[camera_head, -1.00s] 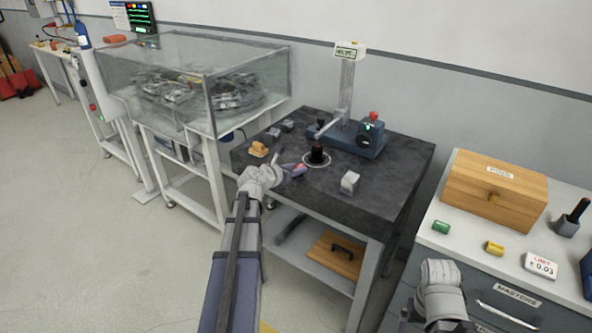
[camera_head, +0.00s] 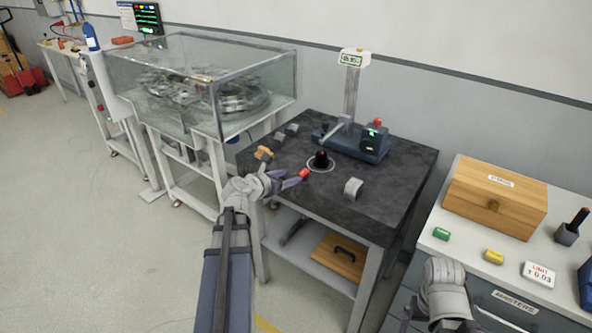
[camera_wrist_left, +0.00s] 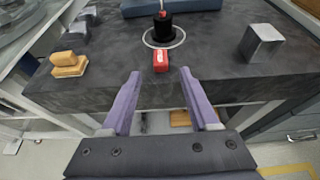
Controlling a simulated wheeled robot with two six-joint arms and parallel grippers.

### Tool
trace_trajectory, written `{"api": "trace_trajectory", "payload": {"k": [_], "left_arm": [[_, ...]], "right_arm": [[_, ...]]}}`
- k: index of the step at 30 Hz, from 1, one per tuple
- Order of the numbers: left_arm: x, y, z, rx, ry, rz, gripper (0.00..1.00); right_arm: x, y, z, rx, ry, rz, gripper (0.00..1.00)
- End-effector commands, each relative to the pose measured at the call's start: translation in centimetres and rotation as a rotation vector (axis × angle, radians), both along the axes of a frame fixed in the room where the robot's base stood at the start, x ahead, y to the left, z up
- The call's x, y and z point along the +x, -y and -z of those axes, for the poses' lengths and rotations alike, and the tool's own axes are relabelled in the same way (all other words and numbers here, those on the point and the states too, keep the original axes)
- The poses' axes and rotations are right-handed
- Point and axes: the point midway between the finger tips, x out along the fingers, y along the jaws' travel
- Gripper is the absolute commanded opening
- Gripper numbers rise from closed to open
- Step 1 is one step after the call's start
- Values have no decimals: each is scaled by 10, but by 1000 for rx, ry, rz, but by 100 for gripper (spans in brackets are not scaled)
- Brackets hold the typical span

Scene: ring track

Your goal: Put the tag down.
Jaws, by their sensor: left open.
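The red tag (camera_head: 304,174) lies on the dark stone table (camera_head: 395,200), near its front edge. In the left wrist view the tag (camera_wrist_left: 161,60) sits just beyond the fingertips, in front of a black round piece (camera_wrist_left: 163,30) in a white ring. My left gripper (camera_head: 287,180) is open and empty at the table's front edge, its purple fingers (camera_wrist_left: 160,73) spread apart and clear of the tag. My right wrist shows low at the right of the head view, but its fingers cannot be made out.
A gauge stand (camera_head: 350,138) is at the back of the table. A grey metal block (camera_head: 353,188) stands right of the tag, and a tan block (camera_head: 264,153) left of it. A glass-cased machine (camera_head: 200,90) is at the left, a drawer bench with a wooden box (camera_head: 495,198) at the right.

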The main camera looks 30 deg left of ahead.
Motion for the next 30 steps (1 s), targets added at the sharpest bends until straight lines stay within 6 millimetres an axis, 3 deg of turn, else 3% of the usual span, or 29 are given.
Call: {"api": "trace_trajectory", "payload": {"k": [3,9,22,26,30], "left_arm": [[-20,0,-10,-1,1,-1,61],[-36,-2,-15,0,0,1,61],[-36,2,-14,13,-5,16,61],[-28,46,-1,158,-54,178,61],[-27,140,32,501,-133,573,61]], "right_arm": [[0,0,-10,0,0,0,95],[0,0,-15,0,0,0,95],[0,0,-15,0,0,0,95],[0,0,-15,0,0,0,95],[0,0,-15,0,0,0,95]]}}
